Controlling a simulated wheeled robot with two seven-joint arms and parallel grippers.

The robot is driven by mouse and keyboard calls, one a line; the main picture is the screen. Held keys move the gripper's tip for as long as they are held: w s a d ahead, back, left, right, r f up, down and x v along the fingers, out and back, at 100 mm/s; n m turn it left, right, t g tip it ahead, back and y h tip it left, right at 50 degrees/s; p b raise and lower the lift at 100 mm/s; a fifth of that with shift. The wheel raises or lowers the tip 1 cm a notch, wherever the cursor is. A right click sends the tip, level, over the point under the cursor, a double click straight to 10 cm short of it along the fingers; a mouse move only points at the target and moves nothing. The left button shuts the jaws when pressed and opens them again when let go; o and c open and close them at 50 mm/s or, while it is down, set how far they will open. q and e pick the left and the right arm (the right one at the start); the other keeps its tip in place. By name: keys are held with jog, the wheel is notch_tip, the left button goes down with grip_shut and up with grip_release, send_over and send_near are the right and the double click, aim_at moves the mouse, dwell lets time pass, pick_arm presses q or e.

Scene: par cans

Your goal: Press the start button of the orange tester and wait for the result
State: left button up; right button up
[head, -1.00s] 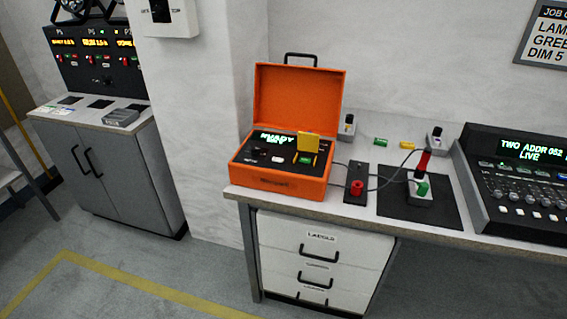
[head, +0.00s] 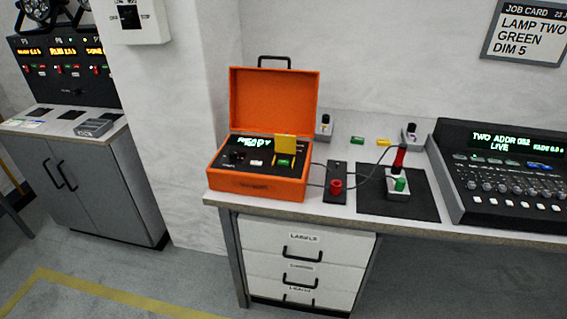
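The orange tester (head: 262,188) stands on the left end of the bench with its lid (head: 272,100) raised. Neither of my grippers is in view.
Right of the tester are a dark strip with a red plug (head: 336,186), a black mat (head: 426,207) with a small grey box, and a console (head: 500,180). Cables run from the tester to these parts. Drawers (head: 304,262) are below. The floor (head: 190,280) in front looks clear.

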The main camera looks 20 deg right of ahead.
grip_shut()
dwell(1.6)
